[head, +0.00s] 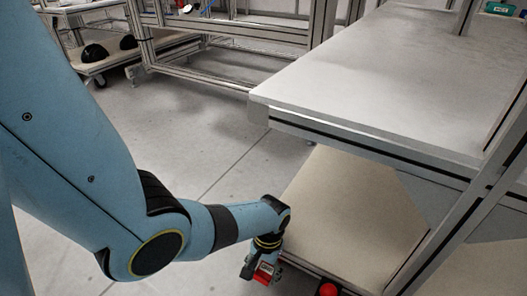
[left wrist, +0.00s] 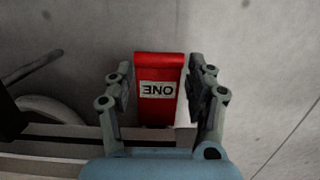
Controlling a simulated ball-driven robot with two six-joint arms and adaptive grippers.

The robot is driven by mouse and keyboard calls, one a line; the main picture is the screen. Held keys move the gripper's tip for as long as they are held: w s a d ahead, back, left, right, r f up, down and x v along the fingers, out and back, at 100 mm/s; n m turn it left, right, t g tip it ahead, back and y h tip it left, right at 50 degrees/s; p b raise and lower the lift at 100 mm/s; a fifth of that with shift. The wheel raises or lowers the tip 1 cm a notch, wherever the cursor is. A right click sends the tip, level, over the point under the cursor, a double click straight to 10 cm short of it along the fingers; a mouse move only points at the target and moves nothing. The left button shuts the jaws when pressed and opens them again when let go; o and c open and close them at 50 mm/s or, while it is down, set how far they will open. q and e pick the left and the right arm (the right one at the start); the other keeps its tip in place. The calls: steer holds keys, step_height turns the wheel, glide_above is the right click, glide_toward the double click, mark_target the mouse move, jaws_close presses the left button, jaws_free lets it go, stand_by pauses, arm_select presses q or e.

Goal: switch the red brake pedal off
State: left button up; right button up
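The red brake pedal (left wrist: 160,110) is a flat red plate with a white label that reads ONE upside down in the left wrist view. Part of it also shows low in the head view (head: 264,274). My left gripper (left wrist: 158,68) is open, with one finger on each side of the pedal. A small gap shows on the left of the pedal, and the right finger is very close to it. I cannot tell whether either finger touches it. My right gripper is out of view.
A workbench with a pale top (head: 370,75) and a lower shelf (head: 345,215) stands on the right. A red round thing (head: 328,289) shows at the bottom edge. A caster wheel (left wrist: 50,112) is left of the pedal. Grey floor (head: 190,130) lies clear behind my arm.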

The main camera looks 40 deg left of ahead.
mark_target(268, 269)
arm_select(q)
steer(key=o, duration=0.4)
steer(key=shift+d, duration=0.35)
steer(key=shift+o, duration=0.4)
steer(key=shift+a, duration=0.1)
steer(key=shift+a, duration=0.1)
step_height(268, 269, up, 12)
steer(key=w, duration=0.1)
steer(key=shift+w+a, duration=0.15)
steer(key=shift+w, duration=0.2)
steer(key=shift+f, duration=0.1)
